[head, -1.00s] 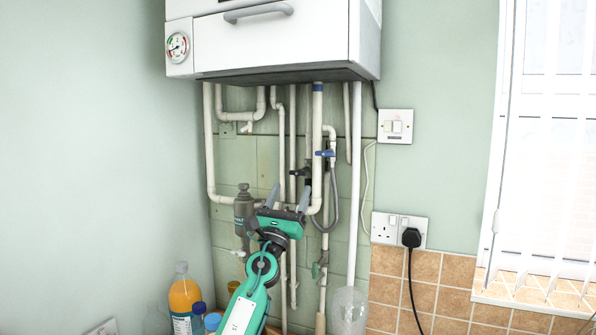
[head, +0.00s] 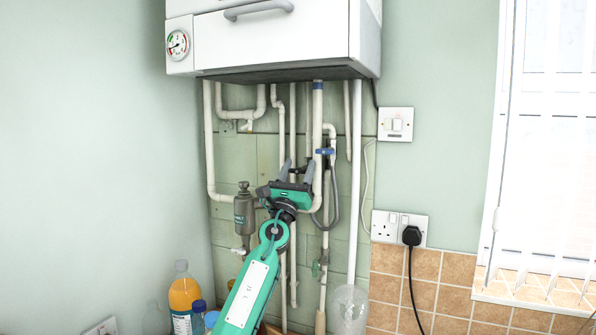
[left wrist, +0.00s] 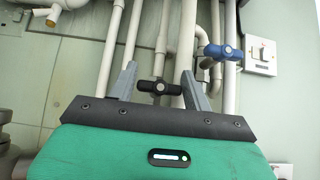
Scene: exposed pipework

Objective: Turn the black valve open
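The black valve (left wrist: 158,87) shows in the left wrist view as a small dark handle lying crosswise on a pipe. It appears between the two grey fingers of my left gripper (left wrist: 158,70), with a gap on the left and its right end close to the right finger. In the head view my left gripper (head: 297,172) is raised in front of the pipes, fingers pointing up and apart; they largely hide the black valve there. I cannot tell whether the fingers touch it. My right gripper is not in view.
A blue valve (head: 325,151) sits just right of my gripper, also seen in the left wrist view (left wrist: 222,51). White pipes run close around. A grey canister (head: 243,210) is at left, the boiler (head: 270,40) above. Bottles (head: 184,298) stand low at left.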

